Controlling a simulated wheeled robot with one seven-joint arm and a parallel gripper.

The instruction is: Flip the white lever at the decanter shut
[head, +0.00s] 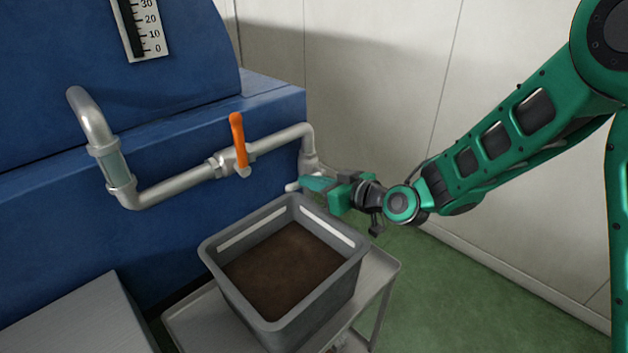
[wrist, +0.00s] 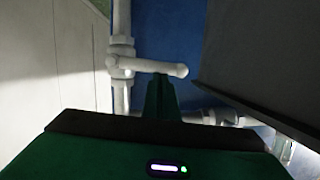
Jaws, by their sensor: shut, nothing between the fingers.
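The white lever (wrist: 152,67) sits on a valve on a pale pipe (wrist: 122,25) in the wrist view. It points across the pipe, to the right. In the head view only a short end of the white lever (head: 292,187) shows, left of my gripper's tips. My gripper (head: 310,184) is shut and empty, at the pipe's lower end beside the crate. In the wrist view its shut fingers (wrist: 161,90) reach up to the lever's side, near its outer half. I cannot tell whether they touch it. The valve body is hidden behind my gripper in the head view.
An orange lever (head: 238,140) stands on the upper pipe (head: 180,186) on the blue decanter (head: 215,120). A grey crate (head: 228,245) with brown contents stands on a cart (head: 385,268), close below my gripper. A pale wall (head: 385,80) is behind. Green floor lies free at right.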

